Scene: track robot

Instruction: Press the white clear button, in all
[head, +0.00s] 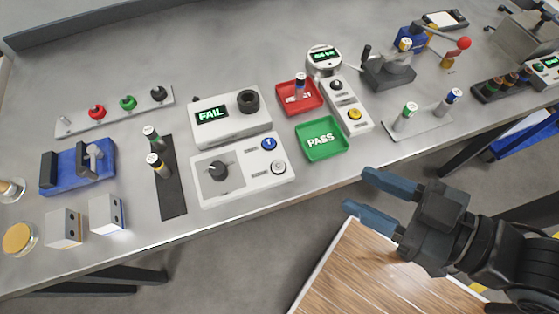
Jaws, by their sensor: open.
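A white button (278,167) sits at the lower right of a light grey control panel (212,190) near the table's front edge. A small label beside it is too small to read. A blue button (268,144) is just above it, and a black knob (218,171) is to its left on the same panel. My gripper (359,192) is open and empty, with blue fingers. It is to the right of the white button, at or over the table's front edge, apart from the panel.
A tester showing FAIL (212,114) stands behind the panel. A green PASS tray (320,139), a red tray (297,97) holding a battery-like cylinder, and a box with a yellow button (355,114) stand to the right. A wooden surface (370,270) lies below my gripper.

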